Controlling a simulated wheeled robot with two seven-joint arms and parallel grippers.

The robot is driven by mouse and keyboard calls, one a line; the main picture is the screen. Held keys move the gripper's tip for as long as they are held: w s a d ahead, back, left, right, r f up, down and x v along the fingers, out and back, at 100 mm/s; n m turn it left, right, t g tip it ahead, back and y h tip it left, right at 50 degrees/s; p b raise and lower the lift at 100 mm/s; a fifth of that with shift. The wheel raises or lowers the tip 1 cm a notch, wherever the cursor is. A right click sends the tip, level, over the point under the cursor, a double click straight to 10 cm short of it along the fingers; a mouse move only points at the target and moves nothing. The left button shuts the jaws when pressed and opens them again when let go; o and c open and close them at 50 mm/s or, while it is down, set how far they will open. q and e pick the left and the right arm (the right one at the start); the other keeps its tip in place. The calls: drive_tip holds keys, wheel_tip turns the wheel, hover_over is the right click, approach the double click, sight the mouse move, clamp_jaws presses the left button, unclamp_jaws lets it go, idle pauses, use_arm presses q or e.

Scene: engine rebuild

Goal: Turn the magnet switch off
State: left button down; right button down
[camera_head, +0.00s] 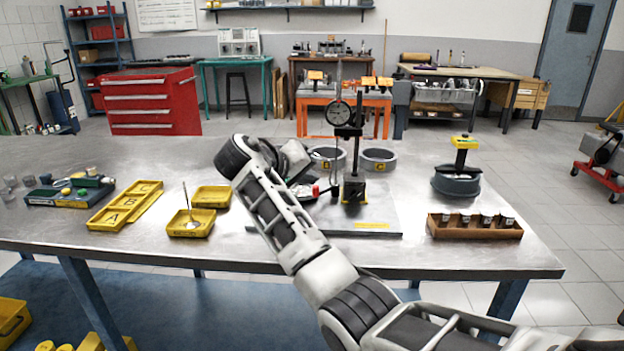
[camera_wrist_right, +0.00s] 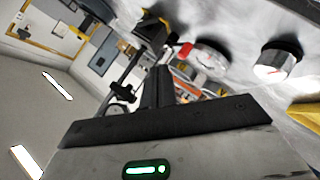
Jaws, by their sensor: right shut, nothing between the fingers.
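A dial gauge stand has a black magnetic base (camera_head: 354,190) with a yellow label, upright on a flat metal plate (camera_head: 385,222). A red switch piece (camera_head: 316,190) shows just left of the base, and its red tip (camera_wrist_right: 186,50) shows in the right wrist view beside the dark base (camera_wrist_right: 155,27). My right gripper (camera_head: 308,186) is left of the base, close to the red piece. In the wrist view its narrow fingers (camera_wrist_right: 158,82) are together and empty, pointing toward the base area. I cannot tell whether they touch the switch. My left gripper is out of view.
The dial gauge (camera_head: 341,114) rises above the base. Two grey rings (camera_head: 328,157) (camera_head: 379,160) stand behind it. Yellow trays (camera_head: 191,223) lie to the left, a wooden box of cups (camera_head: 475,228) to the right. The bench front between plate and box is clear.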

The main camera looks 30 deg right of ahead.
hover_over(339, 209)
drive_tip(key=w+a, duration=0.1)
drive_tip(key=a, duration=0.2)
drive_tip(key=f, duration=0.3)
drive_tip(key=shift+d+f, duration=0.25)
drive_tip(key=shift+f, duration=0.05)
drive_tip(key=shift+s+d+f+p, duration=0.2)
drive_tip(key=shift+d+f+p, duration=0.1)
drive_tip(key=shift+d+f, duration=0.3)
drive_tip(key=shift+s+d+f+p, duration=0.15)
drive_tip(key=shift+d+f+p, duration=0.15)
drive_tip(key=shift+d+f, duration=0.3)
drive_tip(key=shift+s+d+f, duration=0.15)
drive_tip(key=shift+d+f, duration=0.1)
drive_tip(key=shift+f, duration=0.2)
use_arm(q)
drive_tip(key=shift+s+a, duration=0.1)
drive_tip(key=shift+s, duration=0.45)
use_arm(e)
drive_tip(key=shift+a+f, duration=0.1)
drive_tip(key=shift+f, duration=0.35)
use_arm(q)
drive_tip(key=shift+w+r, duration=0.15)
drive_tip(key=shift+p, duration=0.3)
